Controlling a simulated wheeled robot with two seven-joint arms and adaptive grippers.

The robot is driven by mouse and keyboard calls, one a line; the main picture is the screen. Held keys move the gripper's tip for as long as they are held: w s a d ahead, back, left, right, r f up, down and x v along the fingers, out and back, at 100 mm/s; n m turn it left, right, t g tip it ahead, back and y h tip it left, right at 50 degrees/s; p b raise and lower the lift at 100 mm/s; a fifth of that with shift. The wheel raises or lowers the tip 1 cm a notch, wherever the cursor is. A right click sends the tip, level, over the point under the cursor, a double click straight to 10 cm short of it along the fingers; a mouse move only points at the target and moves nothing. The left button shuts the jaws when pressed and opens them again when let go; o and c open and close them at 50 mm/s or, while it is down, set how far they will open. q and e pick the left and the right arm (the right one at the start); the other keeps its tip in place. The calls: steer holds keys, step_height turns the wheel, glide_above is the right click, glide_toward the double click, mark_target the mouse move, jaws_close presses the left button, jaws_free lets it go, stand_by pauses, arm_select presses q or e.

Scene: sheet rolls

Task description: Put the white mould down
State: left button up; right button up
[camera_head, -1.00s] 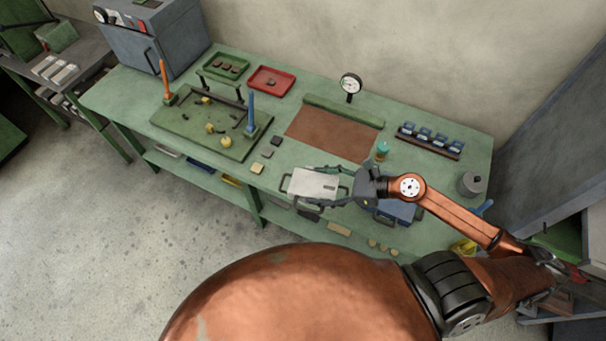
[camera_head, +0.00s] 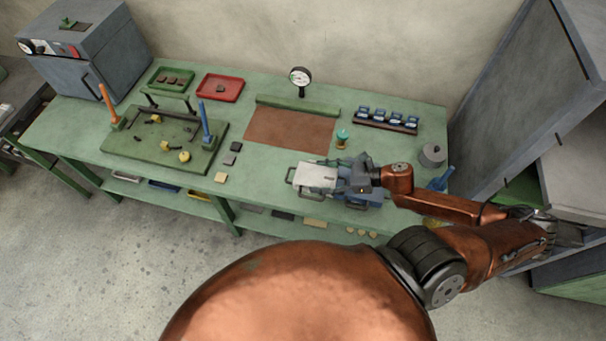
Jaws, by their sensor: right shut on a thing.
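The white mould (camera_head: 314,177) is a flat, pale plate with dark handle loops at its sides. My right gripper (camera_head: 346,178) comes in from the right and is shut on the mould's right side. The mould looks level, over the front part of the green bench (camera_head: 262,185). A blue mould-like block (camera_head: 372,194) shows partly behind and under the gripper, with a handle loop at its front. I cannot tell whether the white mould touches the blue block or the bench. My left gripper is out of view.
A brown mat (camera_head: 290,131) lies behind the mould, with a dial gauge (camera_head: 300,77) beyond it. A small teal-topped bottle (camera_head: 342,139) stands close behind the gripper. A rack of blue items (camera_head: 387,120) is at back right. A green fixture board (camera_head: 160,153) is left.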

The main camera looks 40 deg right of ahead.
mark_target(301, 167)
steer(key=w+f, duration=0.1)
steer(key=w, duration=0.1)
steer(key=w+a+f, duration=0.1)
steer(key=w, duration=0.2)
steer(key=w+a+f, duration=0.1)
steer(key=w, duration=0.2)
steer(key=shift+w+a, duration=0.1)
steer(key=shift+w, duration=0.15)
steer(key=w+f, duration=0.2)
steer(key=f, duration=0.1)
steer(key=w+a+f, duration=0.1)
steer(key=w+f, duration=0.1)
steer(key=shift+w+f, duration=0.1)
steer(key=shift+f, duration=0.05)
steer(key=shift+w+f, duration=0.2)
steer(key=shift+f, duration=0.1)
steer(key=f, duration=0.2)
steer(key=shift+w+a+f+p, duration=0.1)
steer(key=shift+w+f+p, duration=0.15)
steer(key=shift+f+p, duration=0.1)
steer(key=shift+f, duration=0.35)
steer(key=shift+f, duration=0.15)
steer(key=o, duration=2.1)
steer(key=shift+s+f, duration=0.2)
steer(key=shift+c, duration=0.2)
